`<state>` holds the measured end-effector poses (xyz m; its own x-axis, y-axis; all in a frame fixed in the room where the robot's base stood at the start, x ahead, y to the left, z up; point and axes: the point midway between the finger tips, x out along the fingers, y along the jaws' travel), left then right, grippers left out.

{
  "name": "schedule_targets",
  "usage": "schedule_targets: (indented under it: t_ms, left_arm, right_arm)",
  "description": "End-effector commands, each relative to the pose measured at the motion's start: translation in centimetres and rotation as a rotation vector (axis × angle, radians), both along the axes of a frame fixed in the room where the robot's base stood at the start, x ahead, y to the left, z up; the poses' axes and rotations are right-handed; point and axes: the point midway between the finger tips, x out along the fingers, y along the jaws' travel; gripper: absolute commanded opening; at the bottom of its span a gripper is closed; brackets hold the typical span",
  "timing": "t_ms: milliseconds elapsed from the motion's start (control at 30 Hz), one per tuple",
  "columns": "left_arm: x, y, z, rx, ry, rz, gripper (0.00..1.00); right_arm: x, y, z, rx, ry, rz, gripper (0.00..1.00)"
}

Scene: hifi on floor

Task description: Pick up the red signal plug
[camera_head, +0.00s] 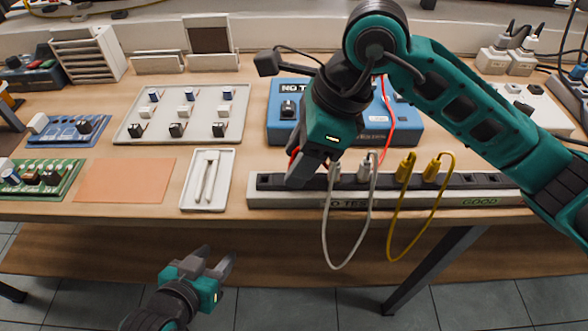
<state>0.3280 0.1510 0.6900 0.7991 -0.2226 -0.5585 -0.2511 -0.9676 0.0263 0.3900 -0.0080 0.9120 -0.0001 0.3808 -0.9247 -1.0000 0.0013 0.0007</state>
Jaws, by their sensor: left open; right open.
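A red cable (388,112) runs down in front of the blue tester box (276,105) toward the long socket strip (258,202). A bit of red also shows just left of my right gripper (302,174); the red plug itself is mostly or wholly hidden behind that gripper. My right gripper is open, pointing down over the left part of the strip, close to the red bit; I cannot tell whether it touches anything. My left gripper (222,262) is open and empty, low in front of the table edge.
White plugs (363,172) and yellow plugs (432,170) stand in the strip, their cables looping over the front edge. Left are a white tray with tweezers (196,207), an orange mat (125,182) and a tray of small plugs (225,110).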

Motion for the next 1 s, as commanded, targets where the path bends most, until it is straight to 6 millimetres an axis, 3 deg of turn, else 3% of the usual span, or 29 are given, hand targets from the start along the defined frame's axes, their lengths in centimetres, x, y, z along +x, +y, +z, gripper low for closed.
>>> schedule_targets:
  t_ms: [133, 400, 900, 1000]
  left_arm:
    - [-0.06, -0.12, -0.07, -0.002, 0.002, -0.002, 0.48]
    - [-0.05, -0.16, -0.04, -0.003, 0.001, -0.003, 0.48]
    - [0.28, -0.18, 0.06, -0.003, -0.007, -0.003, 0.48]
    - [0.37, -0.18, 0.12, -0.003, -0.009, -0.003, 0.48]
  right_arm:
    - [-0.07, 0.7, -1.39, 0.003, 0.001, 0.001, 0.48]
    - [-0.04, 0.77, -1.55, 0.002, 0.0, 0.001, 0.48]
    - [-0.04, 0.75, -1.52, 0.002, 0.0, 0.001, 0.0]
    - [-0.04, 0.76, -1.5, 0.002, -0.001, 0.001, 0.0]
